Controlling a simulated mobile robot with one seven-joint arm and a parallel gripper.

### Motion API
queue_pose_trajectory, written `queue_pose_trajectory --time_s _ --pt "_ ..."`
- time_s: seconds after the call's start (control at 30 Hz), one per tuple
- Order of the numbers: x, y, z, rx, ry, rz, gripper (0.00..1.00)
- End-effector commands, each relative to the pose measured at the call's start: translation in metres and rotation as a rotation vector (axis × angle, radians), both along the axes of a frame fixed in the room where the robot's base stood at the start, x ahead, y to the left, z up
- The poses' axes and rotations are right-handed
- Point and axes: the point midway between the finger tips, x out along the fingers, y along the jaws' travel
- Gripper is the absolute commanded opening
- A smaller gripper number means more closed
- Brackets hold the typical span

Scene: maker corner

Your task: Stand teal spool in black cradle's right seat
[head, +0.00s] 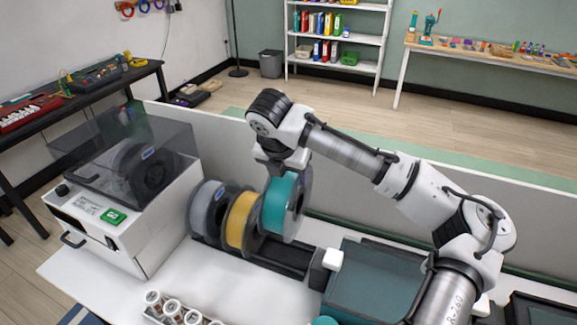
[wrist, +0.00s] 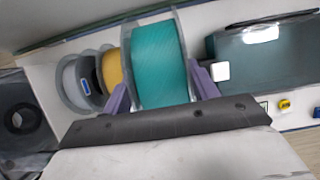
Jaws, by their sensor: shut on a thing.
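The teal spool (head: 279,206) has clear-grey flanges and is upright. My gripper (head: 277,166) is shut on it from above; in the wrist view the purple fingers of my gripper (wrist: 162,92) lie on either side of the teal spool (wrist: 160,62). The black cradle (head: 290,260) is a long low rack on the white bench, partly hidden by the spools. The teal spool is over its right part, just right of a yellow spool (head: 238,220); its lower edge looks a little higher than the yellow one's. I cannot tell whether it touches the cradle.
A grey spool (head: 203,208) stands left of the yellow one. A white printer with a dark lid (head: 130,215) stands further left. A teal-topped black tray (head: 370,280) and a white block (head: 333,259) are to the right. Small brown-and-white jars (head: 173,308) stand in front. A low partition runs behind.

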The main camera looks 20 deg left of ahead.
Motion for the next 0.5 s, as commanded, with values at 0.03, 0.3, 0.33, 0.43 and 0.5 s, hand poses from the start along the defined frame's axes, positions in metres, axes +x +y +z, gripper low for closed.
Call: queue_pose_trajectory --time_s 0.03,0.3,0.33,0.43,0.5 --pt "0.000 0.000 -0.003 0.001 -0.002 0.000 0.00" --pt "0.000 0.000 -0.028 0.002 -0.003 0.001 0.00" --pt "0.000 0.000 -0.030 0.002 -0.003 0.001 0.00" --pt "0.000 0.000 -0.040 0.002 -0.003 0.000 0.00" --pt "0.000 0.000 -0.048 0.002 -0.004 0.000 0.00"
